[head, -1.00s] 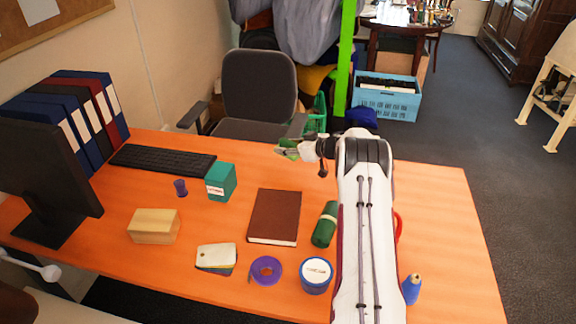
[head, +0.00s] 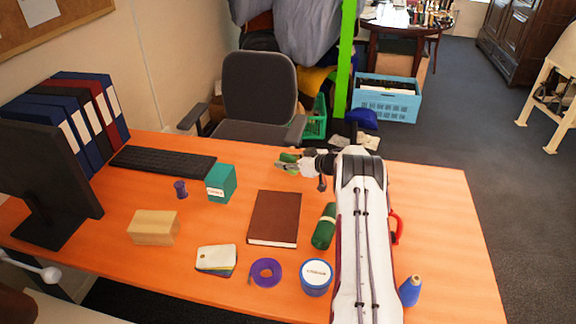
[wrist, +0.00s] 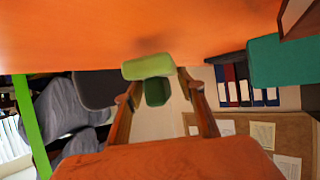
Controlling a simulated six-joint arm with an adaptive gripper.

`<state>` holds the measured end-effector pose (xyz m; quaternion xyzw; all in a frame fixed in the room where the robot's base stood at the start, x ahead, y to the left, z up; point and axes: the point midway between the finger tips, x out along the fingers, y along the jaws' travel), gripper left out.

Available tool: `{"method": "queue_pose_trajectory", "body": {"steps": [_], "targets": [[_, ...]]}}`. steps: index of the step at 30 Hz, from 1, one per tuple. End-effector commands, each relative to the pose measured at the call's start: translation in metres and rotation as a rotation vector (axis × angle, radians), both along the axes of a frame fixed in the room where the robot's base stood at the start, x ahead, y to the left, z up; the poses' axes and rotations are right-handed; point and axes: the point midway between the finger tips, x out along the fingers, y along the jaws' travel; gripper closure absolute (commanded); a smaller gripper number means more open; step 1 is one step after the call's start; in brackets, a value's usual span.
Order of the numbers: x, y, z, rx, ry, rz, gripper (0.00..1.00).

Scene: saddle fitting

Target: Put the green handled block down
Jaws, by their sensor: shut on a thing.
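The green handled block (head: 288,158) is in my gripper (head: 291,163), over the back part of the orange desk (head: 430,200). In the wrist view, the block shows a light green part (wrist: 148,67) and a darker green part (wrist: 157,92) between the two fingers of my gripper (wrist: 158,88). My gripper is shut on it. A soft shadow lies on the desk close to the block; I cannot tell whether a small gap is left between them.
A brown book (head: 273,218), a teal box (head: 221,183) and a dark green cylinder (head: 324,226) lie nearer on the desk. A grey chair (head: 259,92) stands behind it. The desk around the block looks clear. My arm partly hides a red object (head: 398,227).

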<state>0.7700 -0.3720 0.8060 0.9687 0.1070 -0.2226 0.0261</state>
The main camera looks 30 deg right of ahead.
Motion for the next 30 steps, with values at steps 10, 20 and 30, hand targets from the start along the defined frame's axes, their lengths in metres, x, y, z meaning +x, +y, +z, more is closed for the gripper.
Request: {"method": "queue_pose_trajectory", "body": {"steps": [10,20,30], "targets": [[0.0,0.0,-0.018,-0.001,-0.001,0.0,0.87],[0.0,0.0,-0.02,0.0,0.0,0.0,0.87],[0.0,0.0,-0.02,0.0,0.0,0.0,0.43]]}}
